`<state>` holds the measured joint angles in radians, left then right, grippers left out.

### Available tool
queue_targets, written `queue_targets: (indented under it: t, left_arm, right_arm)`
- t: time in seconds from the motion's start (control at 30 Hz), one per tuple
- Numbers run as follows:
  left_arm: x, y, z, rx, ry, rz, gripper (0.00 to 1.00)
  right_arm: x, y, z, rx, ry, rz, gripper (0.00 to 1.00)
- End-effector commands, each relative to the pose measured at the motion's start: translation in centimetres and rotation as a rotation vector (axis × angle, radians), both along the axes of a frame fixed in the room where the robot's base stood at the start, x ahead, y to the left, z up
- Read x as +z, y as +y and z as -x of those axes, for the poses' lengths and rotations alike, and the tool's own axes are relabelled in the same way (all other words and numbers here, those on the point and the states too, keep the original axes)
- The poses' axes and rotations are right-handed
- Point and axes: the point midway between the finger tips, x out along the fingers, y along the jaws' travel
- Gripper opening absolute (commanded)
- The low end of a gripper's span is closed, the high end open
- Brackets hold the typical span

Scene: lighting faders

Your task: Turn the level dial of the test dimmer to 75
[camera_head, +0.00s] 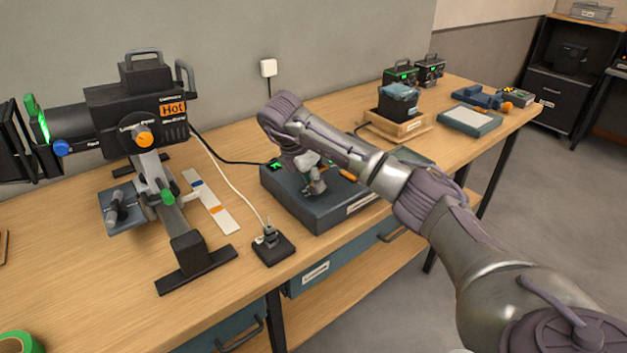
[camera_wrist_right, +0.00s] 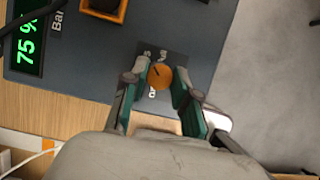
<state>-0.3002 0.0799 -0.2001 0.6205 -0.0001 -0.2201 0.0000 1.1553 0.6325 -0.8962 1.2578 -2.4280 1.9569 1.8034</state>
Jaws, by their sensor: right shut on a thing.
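The test dimmer (camera_head: 320,210) is a flat dark blue-grey box on the wooden bench; its panel also fills much of the wrist view (camera_wrist_right: 100,65). A round orange dial (camera_wrist_right: 160,76) with a dark pointer line stands on a dark plate on that panel. The green display (camera_wrist_right: 26,50) reads 75 %; it shows small in the head view (camera_head: 276,165). My right gripper (camera_head: 314,186) reaches down onto the dimmer. In the wrist view its green-padded fingers (camera_wrist_right: 160,80) are shut on the orange dial, one on each side. My left gripper is not in view.
An orange-framed control (camera_wrist_right: 103,8) sits beside the display. A spotlight (camera_head: 135,105) on a stand is at the left. A small black box (camera_head: 272,250) with a cable is near the dimmer. A wooden tray (camera_head: 395,127) stands behind my right arm.

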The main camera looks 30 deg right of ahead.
Motion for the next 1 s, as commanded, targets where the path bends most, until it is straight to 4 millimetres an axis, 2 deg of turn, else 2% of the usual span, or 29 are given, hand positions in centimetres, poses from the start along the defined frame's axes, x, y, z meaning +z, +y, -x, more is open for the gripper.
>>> queue_targets:
  t: [0.43,0.47,0.6,0.87,1.0]
  left_arm:
    - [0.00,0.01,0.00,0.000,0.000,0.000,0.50]
    - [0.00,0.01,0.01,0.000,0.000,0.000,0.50]
    - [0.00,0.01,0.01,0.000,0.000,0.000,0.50]
    - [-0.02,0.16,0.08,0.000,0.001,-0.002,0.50]
    - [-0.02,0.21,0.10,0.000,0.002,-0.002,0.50]
  right_arm:
    - [0.12,-0.01,-0.06,-0.009,-0.003,0.000,0.00]
    - [0.12,-0.01,-0.06,-0.009,-0.003,0.000,0.32]
    - [0.09,-0.01,-0.05,-0.008,-0.002,0.000,0.53]
    - [0.04,0.01,-0.02,-0.007,-0.001,0.000,0.53]
    - [0.78,0.31,-0.07,-0.006,-0.004,0.000,0.53]
